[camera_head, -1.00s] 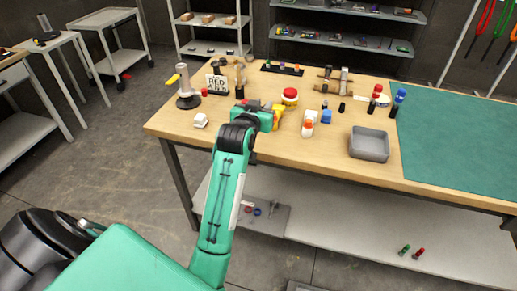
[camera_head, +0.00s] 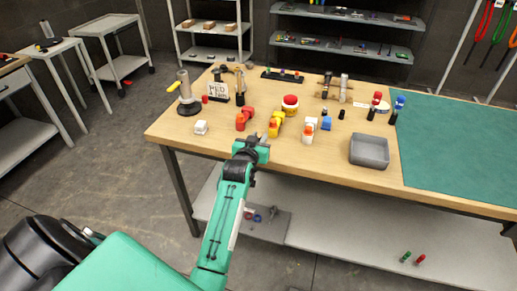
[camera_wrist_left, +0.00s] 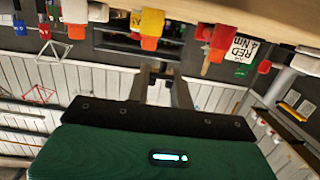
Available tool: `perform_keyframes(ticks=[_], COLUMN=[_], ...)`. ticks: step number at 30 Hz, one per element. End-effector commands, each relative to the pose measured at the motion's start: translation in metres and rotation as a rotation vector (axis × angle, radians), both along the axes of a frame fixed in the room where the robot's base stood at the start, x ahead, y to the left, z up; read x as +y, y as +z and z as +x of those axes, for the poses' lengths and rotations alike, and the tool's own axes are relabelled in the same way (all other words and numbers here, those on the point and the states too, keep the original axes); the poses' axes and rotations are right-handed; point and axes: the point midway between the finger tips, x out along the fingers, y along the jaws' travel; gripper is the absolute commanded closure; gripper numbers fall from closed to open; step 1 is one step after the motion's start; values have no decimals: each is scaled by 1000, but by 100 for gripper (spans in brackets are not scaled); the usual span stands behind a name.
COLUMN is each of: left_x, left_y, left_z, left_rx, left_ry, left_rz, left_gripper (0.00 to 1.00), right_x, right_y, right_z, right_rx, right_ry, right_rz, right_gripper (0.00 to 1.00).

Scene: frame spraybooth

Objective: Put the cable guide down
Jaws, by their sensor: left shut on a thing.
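My left gripper (camera_head: 264,142) is just off the front edge of the wooden workbench (camera_head: 215,140), in front of the red and yellow items. It is shut on a small dark piece, taken to be the cable guide, whose outline is hard to make out. In the left wrist view the fingers (camera_wrist_left: 161,88) reach up the picture, with a dark bar (camera_wrist_left: 160,69) across their tips. The bench edge and items hang in the upper part of that view, apart from the fingertips. My right gripper is not in view.
A yellow item (camera_head: 275,122), a red item (camera_head: 243,121) and a white item with an orange end (camera_head: 309,130) stand near the front edge. A grey bin (camera_head: 369,150) and a green mat (camera_head: 450,140) lie to the right. Bare wood lies between the white item and bin.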

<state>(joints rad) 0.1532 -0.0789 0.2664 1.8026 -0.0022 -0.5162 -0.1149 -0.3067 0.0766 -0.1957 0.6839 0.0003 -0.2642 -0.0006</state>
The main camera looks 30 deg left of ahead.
Motion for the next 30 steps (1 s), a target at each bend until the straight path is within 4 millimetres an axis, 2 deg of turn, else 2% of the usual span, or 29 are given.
perform_keyframes(ticks=[4, 12, 24, 25, 28, 30], left_x=[0, 0, 0, 0, 0, 0], left_y=[-12, -48, -53, -52, -52, -52], left_z=[0, 0, 0, 0, 0, 0], left_rx=[1, 1, 0, -1, 0, 0], left_ry=[0, 0, 0, 0, 0, 0], left_rz=[0, 0, 0, 0, 0, 0], left_gripper=[98, 98, 98, 74, 56, 56], right_x=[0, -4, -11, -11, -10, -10], right_y=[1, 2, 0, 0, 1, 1], right_z=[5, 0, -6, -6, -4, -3], right_rx=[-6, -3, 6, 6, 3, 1], right_ry=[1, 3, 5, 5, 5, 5], right_rz=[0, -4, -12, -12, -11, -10], right_gripper=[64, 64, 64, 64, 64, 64])
